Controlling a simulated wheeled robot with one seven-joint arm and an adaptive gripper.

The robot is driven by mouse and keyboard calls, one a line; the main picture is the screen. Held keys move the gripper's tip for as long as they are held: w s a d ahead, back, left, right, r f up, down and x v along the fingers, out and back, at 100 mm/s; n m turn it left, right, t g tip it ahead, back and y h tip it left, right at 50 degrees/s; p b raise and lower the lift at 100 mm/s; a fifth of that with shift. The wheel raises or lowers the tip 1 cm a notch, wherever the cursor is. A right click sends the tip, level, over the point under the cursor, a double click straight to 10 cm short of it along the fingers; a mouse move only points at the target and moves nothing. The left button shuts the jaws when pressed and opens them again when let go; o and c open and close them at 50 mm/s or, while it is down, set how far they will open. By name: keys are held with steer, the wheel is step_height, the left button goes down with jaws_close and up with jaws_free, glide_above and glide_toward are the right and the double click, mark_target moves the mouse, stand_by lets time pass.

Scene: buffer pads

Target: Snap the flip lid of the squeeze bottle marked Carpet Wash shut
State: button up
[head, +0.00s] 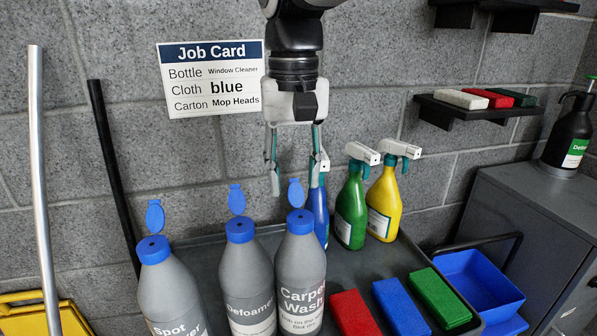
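The Carpet Wash squeeze bottle (300,275) is grey with a blue cap and stands upright on the dark tray, rightmost of three alike bottles. Its blue flip lid (296,193) stands up, open, above the cap. My gripper (274,185) points down with its fingers apart and nothing between them. In the picture it is just above and left of the Carpet Wash lid, and its right finger overlaps a blue spray bottle behind. I cannot tell the exact depth between fingers and lid.
The Defoamer bottle (247,285) and Spot bottle (170,290) stand to the left, lids also up. Blue (319,215), green (351,205) and yellow (384,205) spray bottles stand behind. Red (353,312), blue (400,306) and green (438,297) pads lie right on the tray (355,268).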

steer(key=shift+f, duration=0.9)
jaws_close()
